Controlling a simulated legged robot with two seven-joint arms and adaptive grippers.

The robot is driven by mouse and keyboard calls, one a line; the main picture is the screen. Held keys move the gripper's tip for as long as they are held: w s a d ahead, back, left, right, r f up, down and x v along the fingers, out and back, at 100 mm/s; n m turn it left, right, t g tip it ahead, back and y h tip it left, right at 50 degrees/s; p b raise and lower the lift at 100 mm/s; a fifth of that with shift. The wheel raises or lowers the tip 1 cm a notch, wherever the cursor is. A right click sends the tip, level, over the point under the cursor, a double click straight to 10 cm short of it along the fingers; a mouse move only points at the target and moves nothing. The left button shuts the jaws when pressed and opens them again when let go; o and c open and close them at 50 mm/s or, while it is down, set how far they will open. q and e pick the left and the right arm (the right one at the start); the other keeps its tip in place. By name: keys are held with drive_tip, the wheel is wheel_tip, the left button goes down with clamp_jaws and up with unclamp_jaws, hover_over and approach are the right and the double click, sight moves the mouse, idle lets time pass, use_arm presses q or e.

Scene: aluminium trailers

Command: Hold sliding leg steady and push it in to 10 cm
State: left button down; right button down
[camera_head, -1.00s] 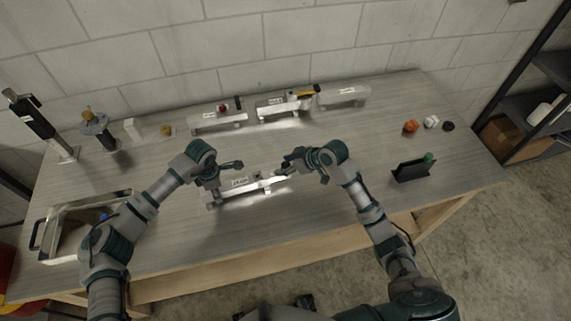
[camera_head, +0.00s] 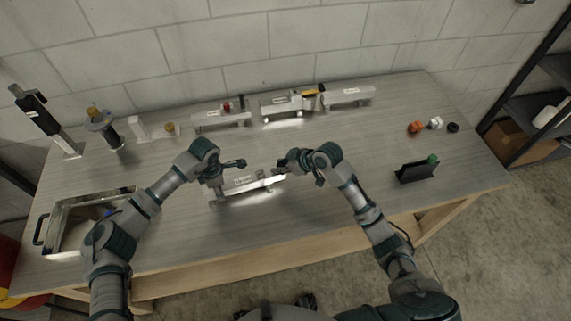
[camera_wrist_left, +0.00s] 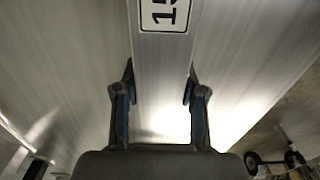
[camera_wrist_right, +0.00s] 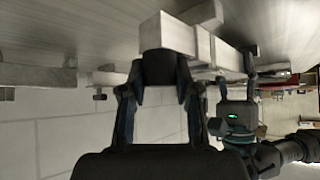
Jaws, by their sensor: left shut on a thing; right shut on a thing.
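An aluminium sliding-leg assembly (camera_head: 262,186) with a printed label lies in the middle of the table's front half. My left gripper (camera_head: 222,178) is at its left part; in the left wrist view its fingers (camera_wrist_left: 160,95) straddle the labelled metal beam (camera_wrist_left: 162,60), one on each side. My right gripper (camera_head: 285,168) is at the assembly's right end. In the right wrist view its fingers (camera_wrist_right: 157,92) close around a dark end piece (camera_wrist_right: 158,66) of the aluminium bar (camera_wrist_right: 205,42). No scale for the extension is readable.
Similar aluminium assemblies (camera_head: 221,119) stand along the wall. A metal tray (camera_head: 66,215) is at the left, and a dark holder with a green knob (camera_head: 415,172) is at the right. The front right table is clear.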

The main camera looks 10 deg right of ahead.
drive_tip(key=c, duration=0.8)
unclamp_jaws()
drive_tip(key=v, duration=1.2)
drive_tip(key=shift+w, duration=0.1)
